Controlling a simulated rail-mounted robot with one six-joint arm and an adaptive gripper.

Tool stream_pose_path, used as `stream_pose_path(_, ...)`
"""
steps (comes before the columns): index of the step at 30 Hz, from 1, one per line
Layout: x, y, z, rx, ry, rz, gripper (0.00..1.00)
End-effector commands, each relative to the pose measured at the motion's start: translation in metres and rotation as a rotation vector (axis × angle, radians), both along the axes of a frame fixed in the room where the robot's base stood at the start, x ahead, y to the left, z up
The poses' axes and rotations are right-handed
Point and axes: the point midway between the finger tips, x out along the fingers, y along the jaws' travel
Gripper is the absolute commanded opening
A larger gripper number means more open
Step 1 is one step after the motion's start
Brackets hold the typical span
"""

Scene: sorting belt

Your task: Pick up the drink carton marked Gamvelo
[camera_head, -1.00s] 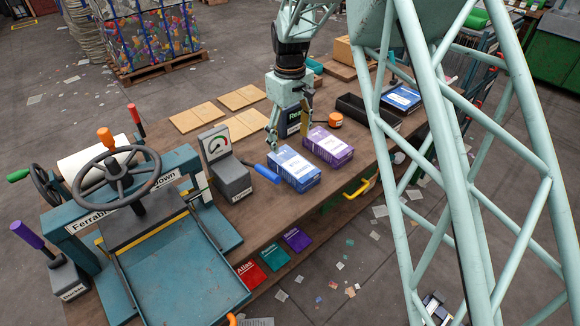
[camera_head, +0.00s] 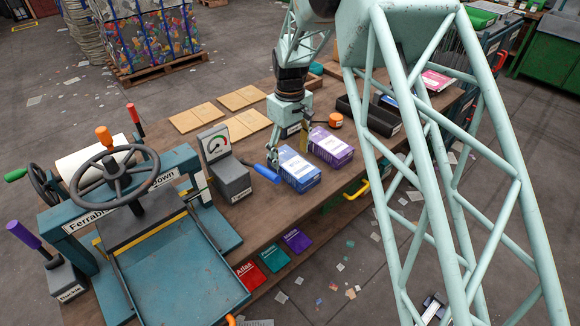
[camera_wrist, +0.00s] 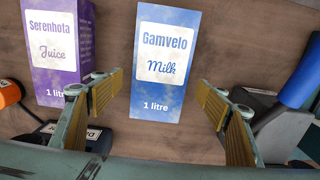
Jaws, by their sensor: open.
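The Gamvelo carton (camera_head: 300,171) is a blue and white milk carton lying on the brown bench. In the wrist view the Gamvelo carton (camera_wrist: 164,60) lies label up between and beyond my fingers, with a gap on each side. My gripper (camera_head: 288,155) is over the carton's far end in the head view. In the wrist view my gripper (camera_wrist: 160,88) is open and empty, with its yellowish pads apart. Whether the fingertips reach down beside the carton is unclear. A purple Serenhota juice carton (camera_head: 331,147) lies close beside it, also in the wrist view (camera_wrist: 60,45).
A grey gauge box (camera_head: 230,180) and a blue-handled tool (camera_head: 265,173) are left of the carton. An orange knob-like item (camera_head: 335,120) and a black tray (camera_head: 368,116) are behind it. A teal press (camera_head: 165,245) fills the bench's left end.

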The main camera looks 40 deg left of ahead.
Motion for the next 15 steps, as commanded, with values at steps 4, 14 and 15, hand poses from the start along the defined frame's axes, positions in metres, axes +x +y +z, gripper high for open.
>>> stream_pose_path(4,0.000,0.000,-0.002,0.000,0.000,0.000,0.68)
stream_pose_path(14,0.000,0.000,-0.032,-0.001,0.001,0.000,0.68)
stream_pose_path(15,0.001,0.000,-0.036,-0.001,0.001,0.000,0.68)
